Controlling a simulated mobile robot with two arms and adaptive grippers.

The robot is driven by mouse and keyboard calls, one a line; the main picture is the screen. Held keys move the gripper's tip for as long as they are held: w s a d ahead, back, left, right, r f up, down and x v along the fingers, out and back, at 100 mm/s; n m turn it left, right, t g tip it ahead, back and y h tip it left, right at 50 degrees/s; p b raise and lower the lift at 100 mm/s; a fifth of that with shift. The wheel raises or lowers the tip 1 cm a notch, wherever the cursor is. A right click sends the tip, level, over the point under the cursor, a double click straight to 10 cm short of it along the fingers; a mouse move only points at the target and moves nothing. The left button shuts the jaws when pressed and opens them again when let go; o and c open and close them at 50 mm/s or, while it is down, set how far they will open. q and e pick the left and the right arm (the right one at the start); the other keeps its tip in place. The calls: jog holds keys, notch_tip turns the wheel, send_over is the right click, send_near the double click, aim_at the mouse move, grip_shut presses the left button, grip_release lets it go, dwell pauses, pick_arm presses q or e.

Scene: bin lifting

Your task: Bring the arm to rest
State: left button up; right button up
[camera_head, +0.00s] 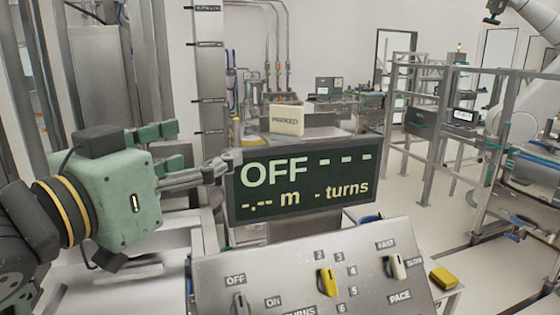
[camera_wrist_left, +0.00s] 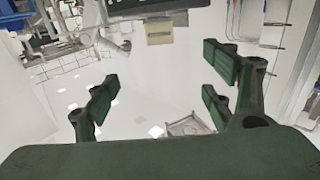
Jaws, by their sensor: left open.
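My left gripper (camera_head: 190,152) comes in from the left in the head view, its fingers pointing right towards the dark display (camera_head: 300,190). The display reads "OFF" with dashes. The left wrist view shows the gripper (camera_wrist_left: 160,88) with its green-padded fingers wide apart and nothing between them. The finger ends overlap the display's left edge in the head view; I cannot tell if they touch it. My right gripper is in neither view.
Metal frames and a white arm (camera_head: 520,110) are at right.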

pick_arm(q)
jog(key=w+a+f+n+g+y, duration=0.1)
jog(key=a+f+n+g+y, duration=0.15)
jog(key=f, duration=1.35)
jog(key=w+a+f+n+g+y, duration=0.1)
jog(key=f+g+y, duration=0.15)
jog(key=f, duration=1.35)
jog(key=s+a+f+g+y, duration=0.2)
jog(key=s+a+f+g, duration=0.15)
jog(key=s+f, duration=0.85)
jog(key=s+a+f+g+y, duration=0.1)
jog(key=s+a+f+g, duration=0.25)
jog(key=s+f, duration=0.85)
notch_tip(320, 180, down, 29)
jog(key=s+d+g+b, duration=0.1)
jog(key=g, duration=0.1)
jog(key=s+a+f+g, duration=0.1)
jog(key=s+a+f, duration=0.2)
jog(key=s+f, duration=1.3)
jog(key=shift+s+b, duration=0.35)
jog(key=shift+b, duration=0.1)
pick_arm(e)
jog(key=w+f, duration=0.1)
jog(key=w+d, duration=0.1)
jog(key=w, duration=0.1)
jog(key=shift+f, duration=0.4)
